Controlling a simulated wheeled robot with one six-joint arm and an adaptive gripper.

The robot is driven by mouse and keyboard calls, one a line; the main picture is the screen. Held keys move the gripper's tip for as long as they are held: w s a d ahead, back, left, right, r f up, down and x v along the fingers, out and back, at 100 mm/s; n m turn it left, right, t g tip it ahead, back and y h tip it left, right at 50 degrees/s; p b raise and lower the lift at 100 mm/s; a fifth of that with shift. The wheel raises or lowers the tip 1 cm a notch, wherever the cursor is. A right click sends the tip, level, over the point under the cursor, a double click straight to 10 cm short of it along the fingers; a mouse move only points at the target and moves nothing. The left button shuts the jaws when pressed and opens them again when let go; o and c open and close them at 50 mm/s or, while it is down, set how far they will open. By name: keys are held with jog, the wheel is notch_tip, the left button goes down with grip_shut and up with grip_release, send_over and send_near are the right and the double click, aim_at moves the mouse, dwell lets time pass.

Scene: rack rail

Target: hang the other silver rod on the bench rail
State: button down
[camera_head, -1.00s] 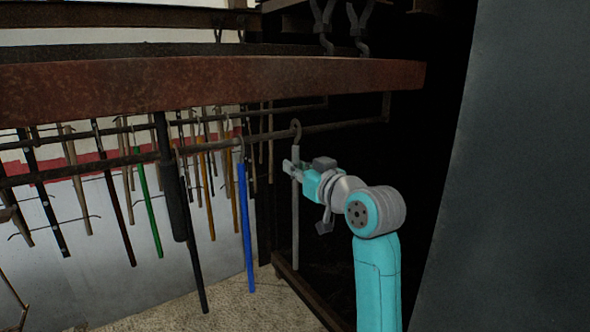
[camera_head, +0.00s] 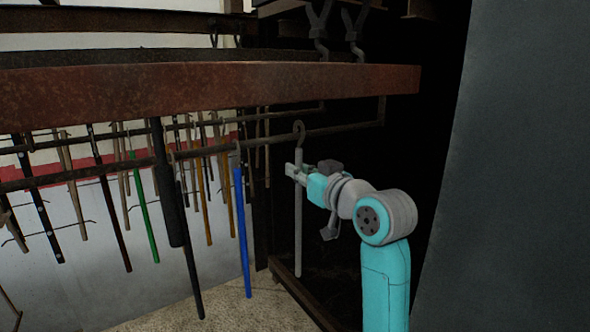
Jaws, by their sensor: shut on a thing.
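The silver rod (camera_head: 298,235) hangs upright in the head view, with a curved hook at its top. My gripper (camera_head: 294,174) is shut on the rod's upper shaft, below the hook, coming from the right. The bench rail (camera_head: 268,139) is a thin dark bar below the rusty beam, running from the left to an upturned right end. The rod's hook is level with the rail and overlaps it in the picture. I cannot tell whether the hook is around the rail or only in front of it.
A blue rod (camera_head: 242,230) hangs left of the silver rod, with a gap between. Several other rods crowd the rails farther left. The rusty beam (camera_head: 210,92) lies above. The rail right of the hook is bare. A large grey panel (camera_head: 510,170) stands at right.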

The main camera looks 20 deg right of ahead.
jog(key=shift+v, duration=2.65)
